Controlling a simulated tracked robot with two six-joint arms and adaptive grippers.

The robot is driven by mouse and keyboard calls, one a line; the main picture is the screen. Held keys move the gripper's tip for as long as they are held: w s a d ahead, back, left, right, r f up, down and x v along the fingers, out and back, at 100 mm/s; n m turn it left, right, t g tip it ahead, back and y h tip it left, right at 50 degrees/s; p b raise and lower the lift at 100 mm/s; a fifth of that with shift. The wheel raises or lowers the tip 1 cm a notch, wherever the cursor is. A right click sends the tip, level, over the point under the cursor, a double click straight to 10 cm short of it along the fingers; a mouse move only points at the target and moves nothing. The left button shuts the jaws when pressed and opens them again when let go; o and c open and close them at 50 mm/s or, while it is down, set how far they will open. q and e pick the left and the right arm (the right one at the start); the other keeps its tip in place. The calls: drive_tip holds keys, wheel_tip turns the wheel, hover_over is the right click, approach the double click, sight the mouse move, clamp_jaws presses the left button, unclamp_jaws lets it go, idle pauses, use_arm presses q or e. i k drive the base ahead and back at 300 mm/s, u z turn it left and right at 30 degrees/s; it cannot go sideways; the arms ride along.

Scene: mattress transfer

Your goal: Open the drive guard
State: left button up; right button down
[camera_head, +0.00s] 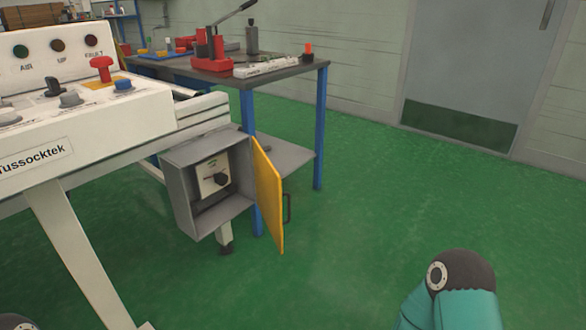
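The drive guard is a yellow door (268,195) hinged on a grey box (178,200) under the white console. The door stands swung outward from the box, seen at a steep angle, with a dark handle (287,208) on its outer face. Inside the box a pale switch panel with a dark rotary knob (217,180) shows. A teal and black part of my arm is at the bottom right, apart from the door. Neither gripper shows in this view.
The white console (90,110) with buttons and lamps fills the left. A blue-legged workbench (230,75) with a red press and small parts stands behind the box. Green floor (370,220) is clear to the right of the door. A grey door (475,75) is in the back wall.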

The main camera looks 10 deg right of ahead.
sight(267, 179)
drive_tip(key=i, duration=0.85)
drive_tip(key=u, duration=0.05)
